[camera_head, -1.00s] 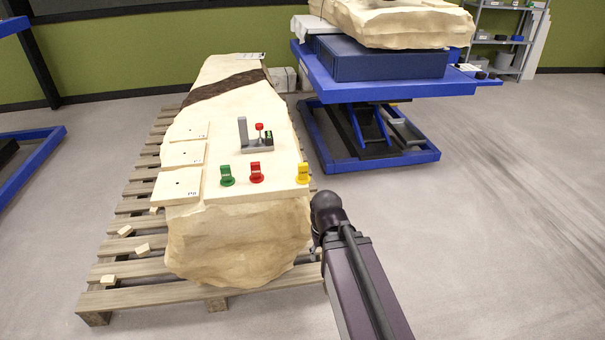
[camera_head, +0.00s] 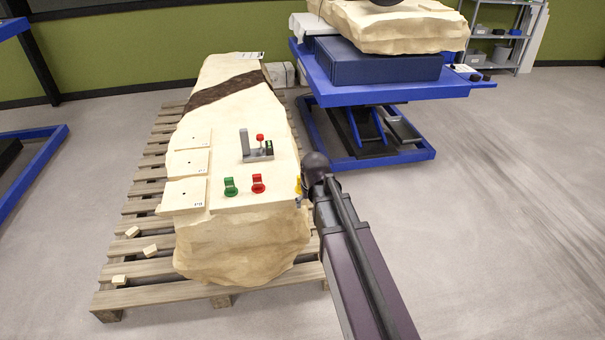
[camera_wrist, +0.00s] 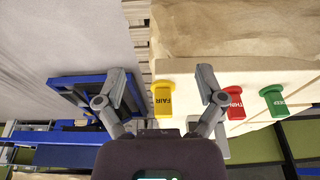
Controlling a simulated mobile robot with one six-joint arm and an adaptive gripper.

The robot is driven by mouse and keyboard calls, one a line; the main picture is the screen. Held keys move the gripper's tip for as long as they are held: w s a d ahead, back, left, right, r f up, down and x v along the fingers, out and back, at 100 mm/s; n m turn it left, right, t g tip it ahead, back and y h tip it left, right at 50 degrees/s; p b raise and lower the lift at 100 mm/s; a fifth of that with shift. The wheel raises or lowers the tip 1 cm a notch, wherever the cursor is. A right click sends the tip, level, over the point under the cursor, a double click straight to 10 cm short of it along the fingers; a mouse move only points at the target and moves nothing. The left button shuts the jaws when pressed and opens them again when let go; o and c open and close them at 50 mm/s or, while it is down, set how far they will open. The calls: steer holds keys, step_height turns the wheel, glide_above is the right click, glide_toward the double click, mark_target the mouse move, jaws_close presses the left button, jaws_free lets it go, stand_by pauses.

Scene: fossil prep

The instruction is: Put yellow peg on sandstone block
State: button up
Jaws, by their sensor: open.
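The yellow peg (camera_head: 298,186), marked FAIR in the wrist view (camera_wrist: 163,97), stands at the near right corner of the pale sandstone block (camera_head: 240,116) on the pallet. My arm partly hides it in the head view. In the wrist view my gripper (camera_wrist: 162,76) is open, its two fingers on either side of the yellow peg with gaps between. The sandstone block shows there too (camera_wrist: 235,30). The green peg (camera_head: 230,186) and red peg (camera_head: 258,183) stand left of the yellow one along the near edge.
A grey fixture (camera_head: 256,150) with a small red-topped part stands behind the pegs. Square pale plates (camera_head: 184,193) lie along the block's left side. A wooden pallet (camera_head: 150,205) lies underneath. A blue lift table (camera_head: 385,92) bears another rock (camera_head: 390,30). Floor at right is clear.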

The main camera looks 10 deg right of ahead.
steer(key=w+r+t+p, duration=0.2)
steer(key=w+r+p, duration=0.5)
steer(key=w+r, duration=0.2)
steer(key=shift+w+r, duration=0.25)
steer(key=shift+w, duration=0.3)
steer(key=shift+f, duration=0.15)
steer(key=b+x, duration=0.8)
steer(key=shift+f, duration=0.2)
steer(key=shift+w+f, duration=0.1)
steer(key=shift+b+x, duration=2.45)
steer(key=shift+x, duration=0.1)
steer(key=shift+d, duration=0.1)
jaws_close()
